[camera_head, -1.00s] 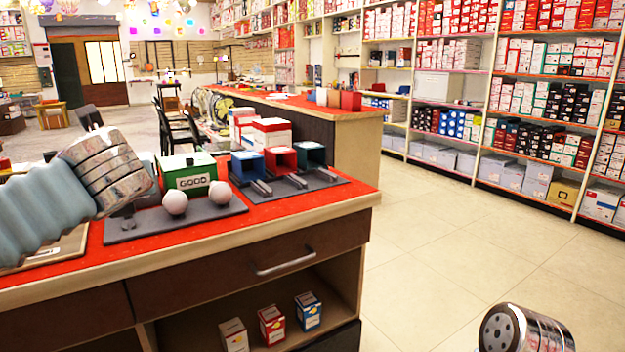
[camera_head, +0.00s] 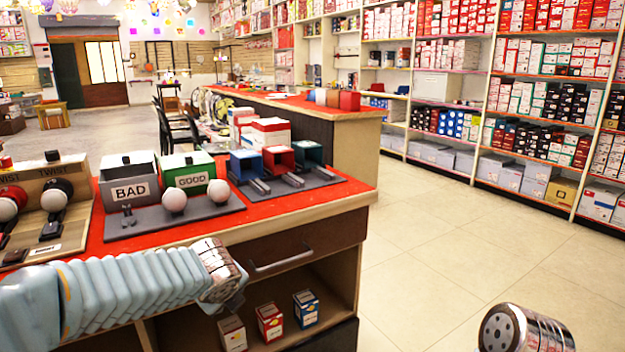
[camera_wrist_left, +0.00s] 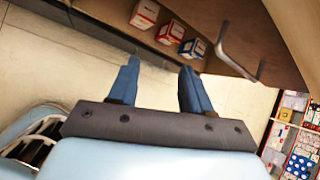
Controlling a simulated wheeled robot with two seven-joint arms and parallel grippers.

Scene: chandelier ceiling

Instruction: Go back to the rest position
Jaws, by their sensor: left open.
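My left arm (camera_head: 120,290) reaches across the lower left of the head view, in front of the counter. In the left wrist view, my left gripper (camera_wrist_left: 160,66) shows two blue fingers spread apart with nothing between them. Its fingers point toward the open shelf under the counter, and they are hard to make out in the head view. A metal part of my right arm (camera_head: 525,330) shows at the bottom right of the head view. My right gripper is out of view.
The red-topped counter (camera_head: 290,205) holds a BAD box (camera_head: 130,190), a GOOD box (camera_head: 190,180), white balls and colored holders. The drawer handle (camera_head: 282,258) sticks out close to my left arm. Small boxes (camera_head: 270,322) stand on the lower shelf. Floor (camera_head: 450,250) at right is clear.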

